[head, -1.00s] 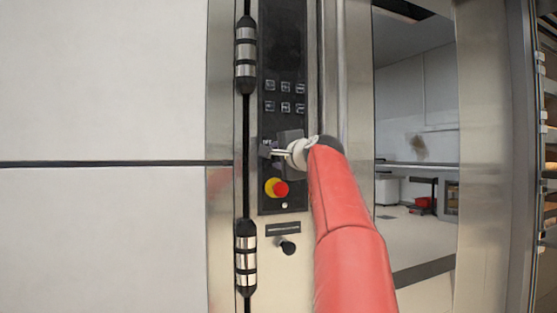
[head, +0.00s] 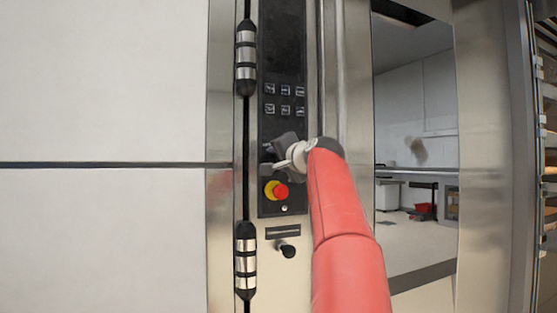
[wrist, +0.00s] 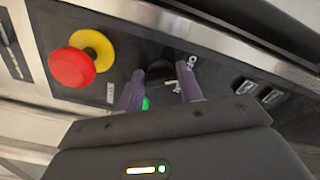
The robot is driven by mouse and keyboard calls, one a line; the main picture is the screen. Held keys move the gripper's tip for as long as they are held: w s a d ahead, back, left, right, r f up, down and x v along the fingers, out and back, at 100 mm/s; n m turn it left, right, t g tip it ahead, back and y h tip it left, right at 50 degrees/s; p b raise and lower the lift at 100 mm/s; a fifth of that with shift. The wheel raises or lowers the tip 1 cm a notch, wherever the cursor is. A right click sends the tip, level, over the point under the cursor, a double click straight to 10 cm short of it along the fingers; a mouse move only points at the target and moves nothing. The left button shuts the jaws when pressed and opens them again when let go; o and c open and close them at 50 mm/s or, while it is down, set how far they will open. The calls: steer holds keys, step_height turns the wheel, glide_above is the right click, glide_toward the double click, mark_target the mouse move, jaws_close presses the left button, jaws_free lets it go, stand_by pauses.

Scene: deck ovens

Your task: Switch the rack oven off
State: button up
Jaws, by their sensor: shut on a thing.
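The rack oven's black control panel (head: 282,55) runs up its steel front. My gripper (head: 266,158) is at the panel's lower part, just above the red and yellow stop button, and hides the switch there in the head view. In the wrist view, the two purple fingers of my gripper (wrist: 158,85) are shut on a small dark rotary switch (wrist: 158,71), one finger on each side. White marks are printed beside the switch. A green light (wrist: 145,104) shows near the left finger.
The red stop button on its yellow collar (head: 276,190) sits close below my gripper; it is also in the wrist view (wrist: 75,66). Several square keys (head: 285,98) are above. A black knob (head: 288,250) is lower down. A vertical steel bar (head: 330,70) stands right of the panel.

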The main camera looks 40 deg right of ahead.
steer(key=shift+f, duration=0.1)
steer(key=o, duration=1)
steer(key=shift+s, duration=0.15)
steer(key=b+v, duration=0.3)
steer(key=v, duration=0.4)
steer(key=shift+s+a, duration=0.1)
steer(key=shift+s, duration=0.2)
steer(key=shift+a, duration=0.1)
